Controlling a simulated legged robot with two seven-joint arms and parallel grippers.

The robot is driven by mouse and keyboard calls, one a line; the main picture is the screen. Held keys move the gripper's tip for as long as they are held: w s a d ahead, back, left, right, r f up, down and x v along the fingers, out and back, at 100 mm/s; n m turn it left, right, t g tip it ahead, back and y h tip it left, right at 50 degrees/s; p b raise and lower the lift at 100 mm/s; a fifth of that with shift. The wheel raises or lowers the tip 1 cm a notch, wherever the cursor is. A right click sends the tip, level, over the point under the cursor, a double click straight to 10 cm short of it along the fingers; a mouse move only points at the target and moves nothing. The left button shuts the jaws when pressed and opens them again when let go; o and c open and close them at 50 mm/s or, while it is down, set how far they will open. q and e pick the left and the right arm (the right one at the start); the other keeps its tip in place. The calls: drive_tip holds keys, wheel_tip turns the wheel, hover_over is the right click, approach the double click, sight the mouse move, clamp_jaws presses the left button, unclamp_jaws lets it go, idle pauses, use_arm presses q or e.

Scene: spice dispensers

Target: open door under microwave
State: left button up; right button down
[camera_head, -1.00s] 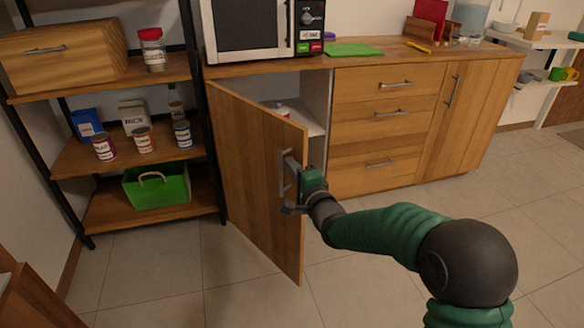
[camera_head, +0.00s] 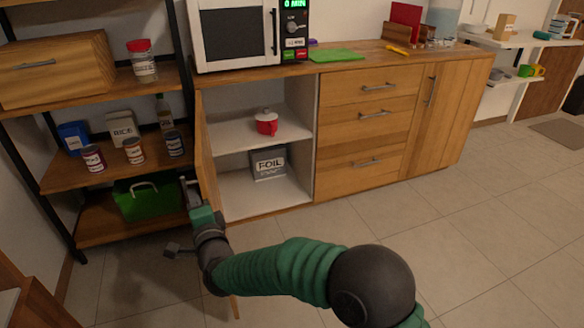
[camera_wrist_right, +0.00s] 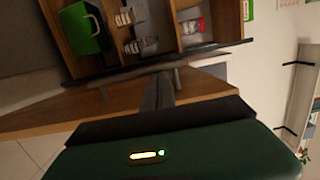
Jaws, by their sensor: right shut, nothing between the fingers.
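The wooden door (camera_head: 206,165) under the white microwave (camera_head: 237,32) stands swung wide open to the left, seen nearly edge-on in the head view. The cabinet interior (camera_head: 240,137) is exposed. My right gripper (camera_head: 190,188) is at the door's outer face, near its handle, which is hard to make out there. The gripper is shut with nothing in it. In the right wrist view my gripper (camera_wrist_right: 160,92) reaches up to the door (camera_wrist_right: 55,113); its exact contact with the handle cannot be told. My left gripper is not in view.
A red pot (camera_head: 266,124) and a foil box (camera_head: 268,164) sit on the cabinet shelves. Left of the door stands a rack (camera_head: 115,172) with cans and a green bin (camera_head: 140,203), close to the door and my gripper. Drawers (camera_head: 370,118) are on the right. The floor in front is clear.

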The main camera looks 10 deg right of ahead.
drive_tip(key=a, duration=0.7)
drive_tip(key=shift+p, duration=0.4)
drive_tip(key=shift+a, duration=0.1)
